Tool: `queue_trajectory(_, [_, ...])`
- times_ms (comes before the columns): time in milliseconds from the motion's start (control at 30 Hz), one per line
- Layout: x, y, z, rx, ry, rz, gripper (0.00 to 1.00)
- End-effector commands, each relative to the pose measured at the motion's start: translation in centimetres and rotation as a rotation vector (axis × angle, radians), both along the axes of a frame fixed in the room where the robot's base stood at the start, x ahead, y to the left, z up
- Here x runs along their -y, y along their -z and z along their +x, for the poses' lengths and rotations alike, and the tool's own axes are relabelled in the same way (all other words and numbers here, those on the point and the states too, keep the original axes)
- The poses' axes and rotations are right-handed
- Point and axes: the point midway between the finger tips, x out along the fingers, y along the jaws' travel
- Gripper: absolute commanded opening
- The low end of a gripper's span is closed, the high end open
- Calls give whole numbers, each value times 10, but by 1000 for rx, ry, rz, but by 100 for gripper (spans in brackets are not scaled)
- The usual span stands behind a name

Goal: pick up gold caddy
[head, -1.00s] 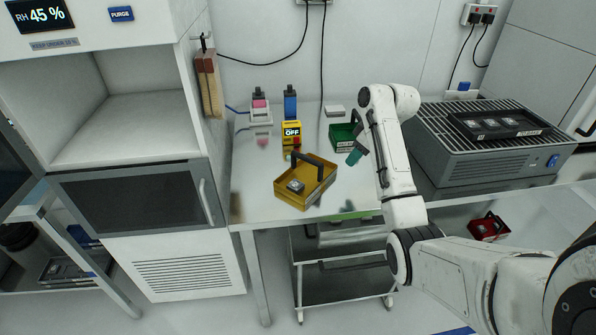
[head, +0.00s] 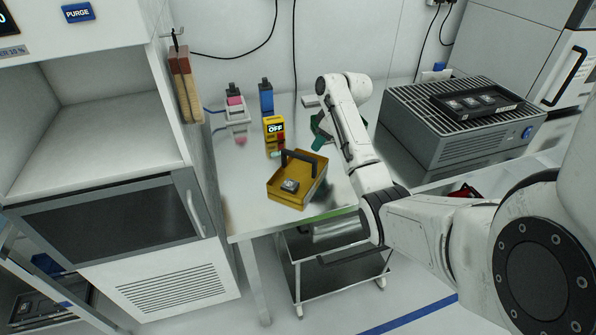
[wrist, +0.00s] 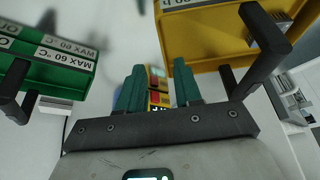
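The gold caddy (head: 284,200) is an open tray with a dark upright handle and a small grey part inside. It stands on the bench near the front edge. In the wrist view its wall (wrist: 205,45) and dark handle fill the upper right. My gripper (wrist: 159,68) has two teal fingers, apart, with nothing held between them. It is beside the gold caddy, not around its handle. In the head view my arm largely hides the gripper and the green caddy. The green caddy (wrist: 48,62) shows at the upper left in the wrist view.
A grey grilled unit (head: 450,135) holding a black tray is at the right. A cabinet (head: 100,150) stands left. Bench left of the caddy is clear.

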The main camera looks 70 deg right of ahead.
Motion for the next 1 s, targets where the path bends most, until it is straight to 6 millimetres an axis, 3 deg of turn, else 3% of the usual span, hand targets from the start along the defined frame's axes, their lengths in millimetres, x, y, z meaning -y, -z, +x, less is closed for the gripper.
queue_trajectory(333, [-4, 40, 16, -3, 0, 1, 34])
queue_trajectory(667, [-4, 47, 19, -1, 0, 0, 34])
queue_trajectory(1000, [-4, 46, 19, -1, 0, 0, 2])
